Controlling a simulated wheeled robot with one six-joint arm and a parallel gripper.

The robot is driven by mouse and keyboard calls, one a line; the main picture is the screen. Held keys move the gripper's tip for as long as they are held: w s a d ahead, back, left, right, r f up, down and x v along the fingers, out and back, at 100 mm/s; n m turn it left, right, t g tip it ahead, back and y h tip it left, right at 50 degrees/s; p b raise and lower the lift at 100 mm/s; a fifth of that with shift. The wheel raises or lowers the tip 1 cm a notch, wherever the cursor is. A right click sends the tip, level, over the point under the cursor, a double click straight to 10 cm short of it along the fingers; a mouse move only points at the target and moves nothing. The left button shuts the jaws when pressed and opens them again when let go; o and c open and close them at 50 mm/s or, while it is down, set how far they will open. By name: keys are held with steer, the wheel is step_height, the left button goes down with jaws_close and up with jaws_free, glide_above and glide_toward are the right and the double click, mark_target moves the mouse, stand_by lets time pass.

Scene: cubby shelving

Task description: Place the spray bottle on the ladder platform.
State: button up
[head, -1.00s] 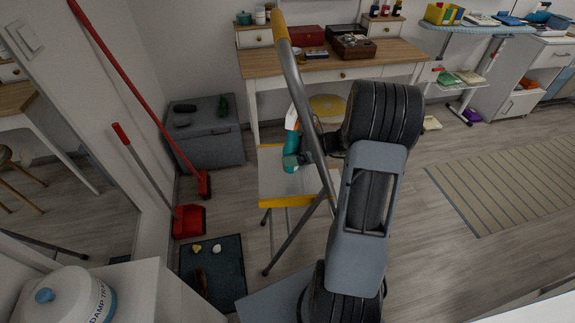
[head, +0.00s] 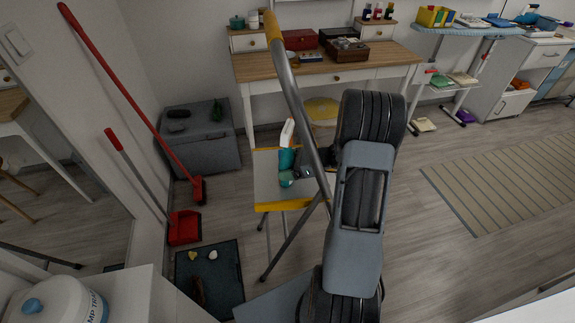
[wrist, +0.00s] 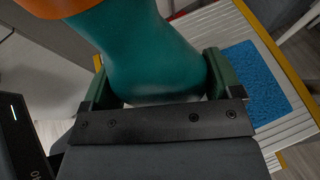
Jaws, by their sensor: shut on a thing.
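The teal spray bottle (head: 286,160), with a white and orange top, shows beside the ladder's grey rail in the head view. My gripper (head: 301,174) is shut on it, partly hidden behind the rail. In the wrist view the teal body (wrist: 150,50) fills the space between the fingers of my gripper (wrist: 157,82), with orange at the upper left. The ladder platform (head: 265,184) is grey with a yellow front edge, and the bottle appears over it. The wrist view shows the ribbed platform (wrist: 222,38) with a blue patch. I cannot tell whether the bottle touches it.
The ladder's rail (head: 297,95) rises close to my arm. A grey box (head: 200,145), a red broom (head: 130,100) and a dustpan (head: 185,228) are left.

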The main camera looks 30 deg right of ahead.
steer(key=o, duration=1.1)
steer(key=shift+f, duration=0.1)
steer(key=shift+r, duration=0.2)
steer(key=shift+s+d+r, duration=0.15)
steer(key=shift+d, duration=0.05)
steer(key=p+v, duration=0.1)
steer(key=v, duration=1)
steer(key=shift+d, duration=0.2)
steer(key=shift+s, duration=0.1)
